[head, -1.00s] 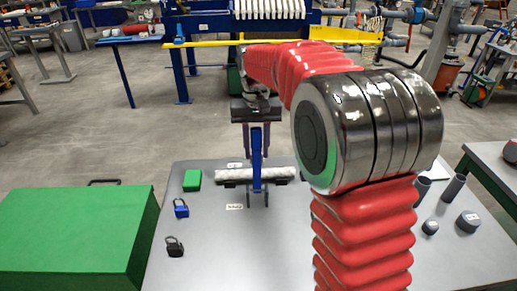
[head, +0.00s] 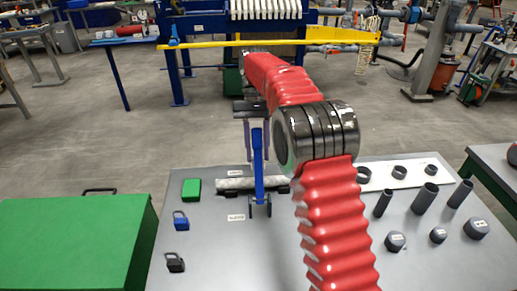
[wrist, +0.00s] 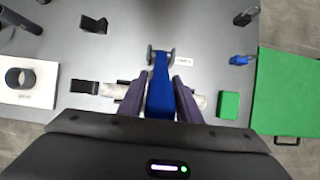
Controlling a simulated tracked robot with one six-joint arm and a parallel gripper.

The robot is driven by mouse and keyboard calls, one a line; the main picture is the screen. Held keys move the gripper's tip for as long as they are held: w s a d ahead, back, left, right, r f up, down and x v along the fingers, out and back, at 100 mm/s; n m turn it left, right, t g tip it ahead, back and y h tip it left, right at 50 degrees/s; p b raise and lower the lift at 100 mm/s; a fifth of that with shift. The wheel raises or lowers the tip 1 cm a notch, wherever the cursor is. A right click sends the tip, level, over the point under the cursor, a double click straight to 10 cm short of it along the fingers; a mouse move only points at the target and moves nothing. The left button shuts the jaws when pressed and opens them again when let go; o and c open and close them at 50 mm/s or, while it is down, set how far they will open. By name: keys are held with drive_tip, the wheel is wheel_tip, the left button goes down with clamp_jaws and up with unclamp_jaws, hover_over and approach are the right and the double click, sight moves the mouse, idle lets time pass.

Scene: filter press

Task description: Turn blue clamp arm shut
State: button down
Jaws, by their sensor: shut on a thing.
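The blue clamp arm (head: 258,172) stands up from its dark bracket (head: 260,210) on the grey table. My gripper (head: 256,138) is above it, with its purple fingers on both sides of the arm's upper end. In the wrist view, the two fingers (wrist: 160,88) close around the blue arm (wrist: 160,98), one on each side. The arm's pivot end lies ahead of the fingertips. A pale pipe (head: 232,184) lies across the table behind the clamp arm. My gripper hides part of it in the wrist view (wrist: 199,103).
A green block (head: 191,187), a blue padlock (head: 181,221) and a black padlock (head: 175,262) lie at left. Grey tubes (head: 424,198) and caps stand at right. A green box (head: 75,240) borders the table's left side.

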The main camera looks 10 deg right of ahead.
drive_tip(key=shift+w+f+g, duration=0.15)
drive_tip(key=shift+w+g, duration=0.25)
drive_tip(key=shift+w, duration=0.1)
drive_tip(key=shift+a, duration=0.1)
